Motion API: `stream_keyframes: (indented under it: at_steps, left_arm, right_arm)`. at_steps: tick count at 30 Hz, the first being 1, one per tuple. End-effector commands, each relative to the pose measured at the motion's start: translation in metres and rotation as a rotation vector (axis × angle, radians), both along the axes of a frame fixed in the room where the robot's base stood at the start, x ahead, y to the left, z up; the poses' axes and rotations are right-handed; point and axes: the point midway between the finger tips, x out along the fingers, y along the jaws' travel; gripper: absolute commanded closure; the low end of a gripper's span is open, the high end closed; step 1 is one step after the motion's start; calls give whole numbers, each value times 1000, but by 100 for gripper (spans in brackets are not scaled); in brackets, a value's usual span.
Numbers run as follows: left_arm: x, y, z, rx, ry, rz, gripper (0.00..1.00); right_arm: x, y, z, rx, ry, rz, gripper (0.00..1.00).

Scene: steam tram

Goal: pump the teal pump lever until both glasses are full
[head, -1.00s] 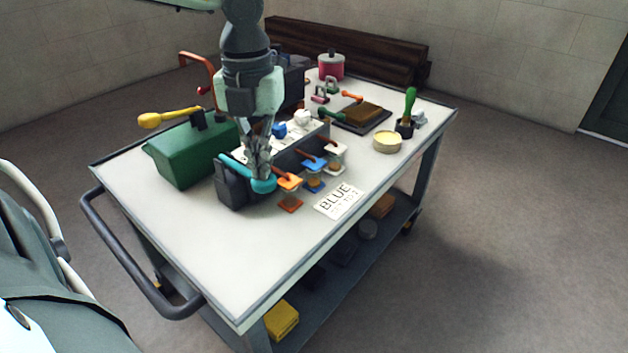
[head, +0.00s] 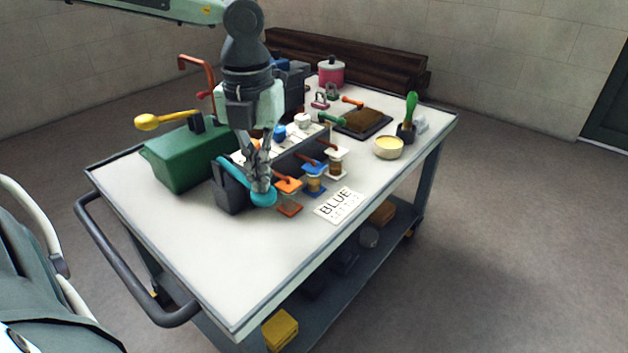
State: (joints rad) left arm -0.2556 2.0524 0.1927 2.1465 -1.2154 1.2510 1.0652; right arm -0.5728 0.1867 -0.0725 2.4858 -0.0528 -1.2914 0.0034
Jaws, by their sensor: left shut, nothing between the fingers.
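The teal pump lever (head: 232,170) is tilted down toward the front, its round knob low beside the dark pump block (head: 230,193). My left gripper (head: 261,188) is shut and empty, its fingertips at the top of the knob, seemingly touching it. Small glasses stand in front of the spouts: one under the orange tap (head: 289,185), one under the blue tap (head: 314,169), one under the white tap (head: 337,150). The blue-tap glass (head: 314,185) and white-tap glass (head: 337,167) show amber-brown contents. My right gripper is out of view.
A card reading BLUE (head: 339,205) lies in front of the glasses. A green box (head: 185,158) with a yellow-knobbed lever stands left of the pump. A cream bowl (head: 389,148) and green-handled brush (head: 409,115) are right. The cart top's front left is clear.

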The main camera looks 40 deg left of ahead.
Motion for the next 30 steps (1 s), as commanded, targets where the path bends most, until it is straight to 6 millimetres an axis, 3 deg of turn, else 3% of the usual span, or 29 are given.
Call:
stream_keyframes:
  at_steps: [15,30]
  left_arm:
    - [0,0,40,0,-1,0,100]
    - [0,0,41,0,0,0,100]
  right_arm:
    - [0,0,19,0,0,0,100]
    - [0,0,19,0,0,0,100]
